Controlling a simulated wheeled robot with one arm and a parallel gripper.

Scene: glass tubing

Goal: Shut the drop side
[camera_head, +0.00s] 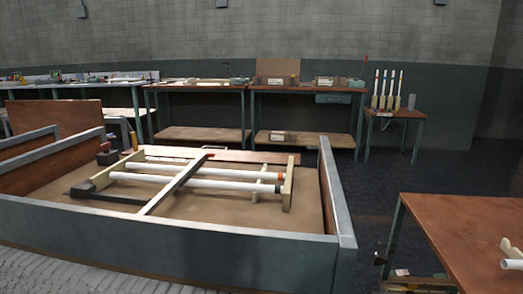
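A large open crate (220,238) with grey-capped walls fills the left and middle of the view. Its near wall and right wall (335,195) stand upright. A reddish-brown board (240,156) lies low along its far edge; I cannot tell for certain whether this is the drop side. In the crate, white tubes (220,185) lie in a wooden frame with end pieces, and a grey bar (175,185) crosses over them. My gripper is not in view.
A brown-topped table (450,225) stands at the right front, with white pieces on it. Workbenches (200,87) line the back wall. A small stand (395,114) holds several upright white tubes. Dark floor (365,180) is open between the crate and the right table.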

